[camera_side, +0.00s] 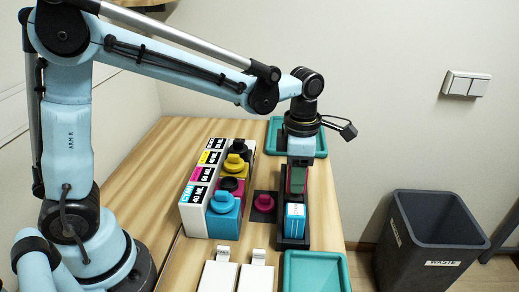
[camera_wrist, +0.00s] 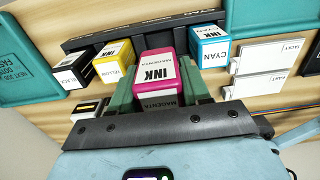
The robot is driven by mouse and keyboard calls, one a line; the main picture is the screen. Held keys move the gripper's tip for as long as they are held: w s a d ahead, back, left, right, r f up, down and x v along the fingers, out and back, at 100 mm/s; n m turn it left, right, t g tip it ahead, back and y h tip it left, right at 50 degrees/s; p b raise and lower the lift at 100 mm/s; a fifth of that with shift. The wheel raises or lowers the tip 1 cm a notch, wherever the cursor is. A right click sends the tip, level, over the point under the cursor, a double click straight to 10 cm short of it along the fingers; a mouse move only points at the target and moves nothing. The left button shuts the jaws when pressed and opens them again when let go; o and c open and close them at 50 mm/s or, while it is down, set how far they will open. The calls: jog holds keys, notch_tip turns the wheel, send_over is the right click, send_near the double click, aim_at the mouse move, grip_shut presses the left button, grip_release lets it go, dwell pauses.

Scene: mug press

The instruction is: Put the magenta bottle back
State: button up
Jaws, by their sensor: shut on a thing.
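My gripper (camera_side: 297,181) points down over a long dark holder. In the wrist view its green fingers are shut on a magenta block (camera_wrist: 158,72) labelled INK MAGENTA. The block looks nearer the camera than the cyan and yellow blocks on either side; I cannot tell whether it touches the holder. In the side view a round magenta knob (camera_side: 264,202) sits on a small dark square base, left of the holder. A row of bottles with round caps stands in a white labelled rack (camera_side: 193,219). A dark round top shows at the rack's magenta label.
The dark holder (camera_wrist: 100,38) also carries cyan (camera_wrist: 209,46), yellow (camera_wrist: 113,62) and black (camera_wrist: 72,70) blocks. Teal trays lie at the back and the front (camera_side: 315,272). White plates (camera_side: 257,278) lie at the front. A waste bin (camera_side: 436,240) stands off the table.

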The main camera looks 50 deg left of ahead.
aim_at(295, 196)
jog(key=shift+f, duration=3.25)
jog(key=shift+f, duration=0.15)
jog(key=o, duration=1)
